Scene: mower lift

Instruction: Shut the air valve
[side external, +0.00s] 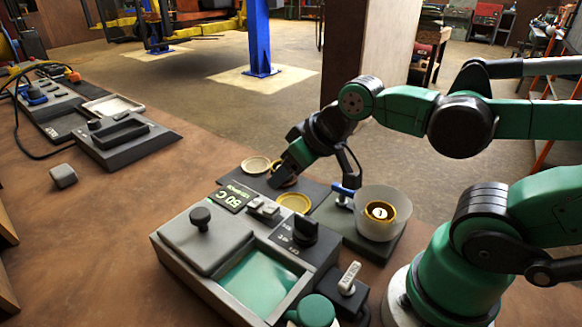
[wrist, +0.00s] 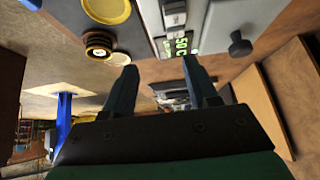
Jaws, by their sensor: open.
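My gripper (side external: 280,180) is low over the dark mat with round dishes, behind the grey machine. In the wrist view its two fingers (wrist: 158,82) are apart, with nothing between them. No label in view names the air valve. A short blue handle (side external: 343,190) shows beside the frosted bowl, partly behind my wrist parts. A pale upright lever (side external: 348,277) stands on a dark block at the machine's near right corner. I cannot tell which of these is the air valve. My gripper is apart from both.
The grey machine (side external: 178,243) has a green window, black knobs and a "50 C" display (side external: 237,195). The frosted bowl (side external: 376,222) holds a gold-ringed piece. A yellow dish (side external: 294,202) lies near my gripper. Another grey unit (side external: 127,146) stands left. The brown tabletop between is mostly clear.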

